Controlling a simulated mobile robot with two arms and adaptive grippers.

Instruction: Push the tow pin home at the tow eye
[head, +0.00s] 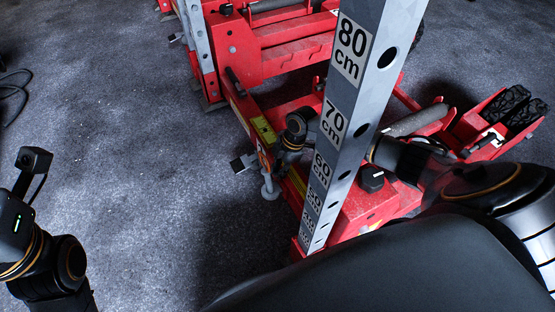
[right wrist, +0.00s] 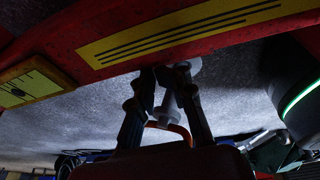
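My right gripper (right wrist: 167,80) shows in the right wrist view with its two dark fingers apart. A pale grey pin-like piece (right wrist: 171,103) with a round disc end lies between the fingers, and an orange loop shows below it. I take this piece to be the tow pin; whether the fingers touch it is unclear. In the head view a light grey upright piece (head: 270,189) stands beside the red jack frame (head: 232,98), next to my right gripper, whose fingertips are hard to make out. The tow eye is not clearly distinguishable. My left arm is at the lower left; its fingers are out of frame.
A grey measuring post (head: 349,92) with cm labels rises in front of my right arm and hides part of it. The grey floor (head: 120,130) at left is mostly clear.

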